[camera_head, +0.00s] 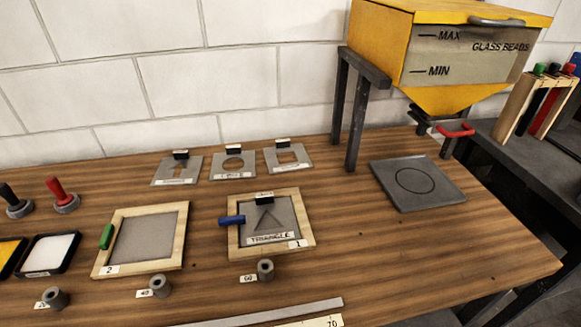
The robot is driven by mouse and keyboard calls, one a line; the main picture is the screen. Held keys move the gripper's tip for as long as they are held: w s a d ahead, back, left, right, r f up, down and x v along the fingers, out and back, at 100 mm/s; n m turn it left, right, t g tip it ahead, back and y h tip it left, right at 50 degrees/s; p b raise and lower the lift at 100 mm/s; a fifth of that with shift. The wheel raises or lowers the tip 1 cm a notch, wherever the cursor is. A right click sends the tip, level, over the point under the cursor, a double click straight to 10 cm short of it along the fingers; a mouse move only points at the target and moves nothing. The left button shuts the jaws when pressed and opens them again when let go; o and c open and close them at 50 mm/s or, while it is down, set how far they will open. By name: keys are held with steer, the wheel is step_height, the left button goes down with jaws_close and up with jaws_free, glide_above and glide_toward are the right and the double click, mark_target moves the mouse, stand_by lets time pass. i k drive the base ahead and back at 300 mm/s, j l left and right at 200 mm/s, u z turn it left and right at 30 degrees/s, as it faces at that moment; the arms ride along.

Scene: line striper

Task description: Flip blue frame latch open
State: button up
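The blue latch (232,221) is a small blue bar on the left side of a wooden frame (306,228) marked 1. It lies across the frame's left rail, with its right end reaching over the grey plate (286,218) inside. The frame lies flat on the wooden table. My gripper is not in view.
A second frame (182,232) with a green latch (107,237) lies to the left. Small grey cylinders (265,270) stand in front. Several stencil plates (233,167) lie behind. A yellow glass-bead hopper (450,65) stands over a grey pad (418,183) at right. Table right of the frame is clear.

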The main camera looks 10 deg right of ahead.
mark_target(238, 219)
steer(key=j+u, duration=0.25)
steer(key=j, duration=0.4)
steer(key=i+j+u, duration=0.1)
steer(key=j+u, duration=0.2)
steer(key=j, duration=0.3)
